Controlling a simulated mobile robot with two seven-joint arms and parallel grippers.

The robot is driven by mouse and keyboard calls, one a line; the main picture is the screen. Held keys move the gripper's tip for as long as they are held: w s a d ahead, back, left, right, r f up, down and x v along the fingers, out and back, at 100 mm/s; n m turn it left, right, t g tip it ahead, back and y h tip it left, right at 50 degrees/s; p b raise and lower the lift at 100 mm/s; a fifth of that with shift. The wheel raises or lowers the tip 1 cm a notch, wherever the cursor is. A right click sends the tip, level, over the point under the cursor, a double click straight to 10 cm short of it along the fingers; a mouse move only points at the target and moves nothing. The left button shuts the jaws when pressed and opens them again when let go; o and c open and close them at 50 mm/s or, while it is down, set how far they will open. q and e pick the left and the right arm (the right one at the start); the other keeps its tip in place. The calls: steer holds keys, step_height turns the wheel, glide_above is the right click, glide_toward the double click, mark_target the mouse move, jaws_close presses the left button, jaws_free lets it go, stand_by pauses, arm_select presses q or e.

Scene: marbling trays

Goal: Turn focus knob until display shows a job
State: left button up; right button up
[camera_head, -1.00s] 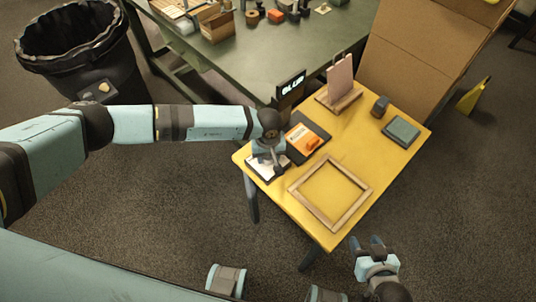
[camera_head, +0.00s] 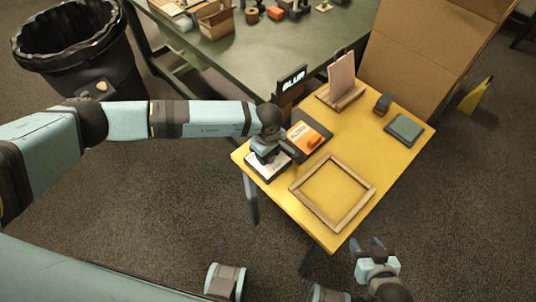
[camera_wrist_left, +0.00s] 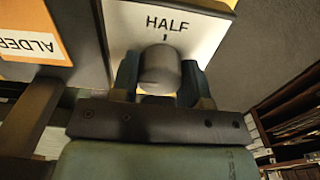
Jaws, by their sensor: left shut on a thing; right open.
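The focus knob (camera_wrist_left: 159,70) is a grey rounded knob on a white plate (camera_wrist_left: 205,32) marked "HALF" with a short tick. The plate lies at the left corner of the yellow table, where it also shows in the head view (camera_head: 257,170). My left gripper (camera_wrist_left: 158,82) is shut on the knob, one finger on each side. In the head view my left gripper hides the knob. The small dark display (camera_head: 293,88) at the table's back left edge reads "BLUR". My right gripper (camera_head: 367,247) is open and empty, in front of the table.
A dark box with an orange label (camera_head: 304,137), which reads "ALDER" in part, is right beside the plate. A wooden frame (camera_head: 295,190) lies at the front. A pinkish panel on a stand (camera_head: 341,76), a dark block (camera_head: 382,104) and a green-grey pad (camera_head: 404,128) stand behind.

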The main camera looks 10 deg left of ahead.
arm_select(q)
steer(key=n, duration=0.3)
steer(key=shift+n+b, duration=0.3)
steer(key=shift+b, duration=0.1)
steer(key=shift+n, duration=0.5)
steer(key=o, duration=0.9)
steer(key=shift+r, duration=0.15)
step_height(320, 180, up, 14)
steer(key=shift+f+b, duration=0.2)
steer(key=shift+b, duration=0.1)
